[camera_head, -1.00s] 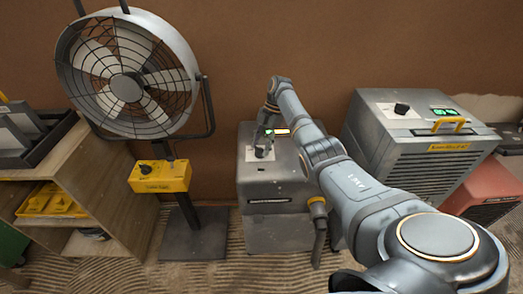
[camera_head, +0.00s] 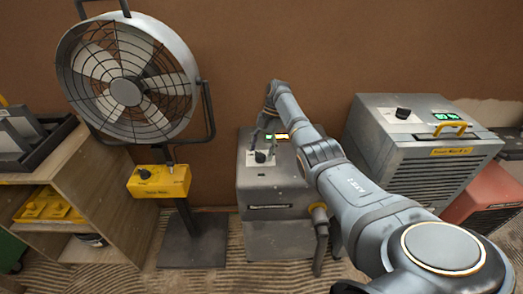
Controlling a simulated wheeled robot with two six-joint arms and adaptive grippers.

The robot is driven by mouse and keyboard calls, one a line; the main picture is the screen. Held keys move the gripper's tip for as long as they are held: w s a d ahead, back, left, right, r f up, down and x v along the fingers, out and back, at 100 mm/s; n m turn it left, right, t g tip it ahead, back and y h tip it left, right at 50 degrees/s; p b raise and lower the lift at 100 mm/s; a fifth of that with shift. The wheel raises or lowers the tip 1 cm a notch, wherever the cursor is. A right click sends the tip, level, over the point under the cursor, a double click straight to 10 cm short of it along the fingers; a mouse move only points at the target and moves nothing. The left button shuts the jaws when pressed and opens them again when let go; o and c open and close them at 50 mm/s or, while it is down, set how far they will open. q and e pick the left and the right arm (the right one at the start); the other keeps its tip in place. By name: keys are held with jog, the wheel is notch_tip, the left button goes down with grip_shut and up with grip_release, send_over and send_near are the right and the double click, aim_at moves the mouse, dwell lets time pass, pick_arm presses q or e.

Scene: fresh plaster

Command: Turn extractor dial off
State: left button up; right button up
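The extractor (camera_head: 277,200) is taken to be the grey box standing in the middle against the brown wall. A black dial (camera_head: 261,157) sits on a pale plate on its top. A small display behind the dial shows a green and an orange field (camera_head: 276,137). My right arm reaches over from the lower right, and my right gripper (camera_head: 256,138) points down just above and behind the dial. It looks apart from the dial, but its fingers are small and partly merged with the wrist, so their opening is unclear. My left gripper is out of view.
A fan (camera_head: 127,90) with a yellow control box (camera_head: 158,181) stands left of the extractor. A wooden shelf (camera_head: 115,200) is further left. A grey machine (camera_head: 420,140) with its own black dial stands to the right, beside a red unit (camera_head: 485,196).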

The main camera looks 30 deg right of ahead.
jog(key=shift+d+r, duration=0.1)
jog(key=shift+r, duration=0.05)
jog(key=v, duration=0.7)
dwell(0.4)
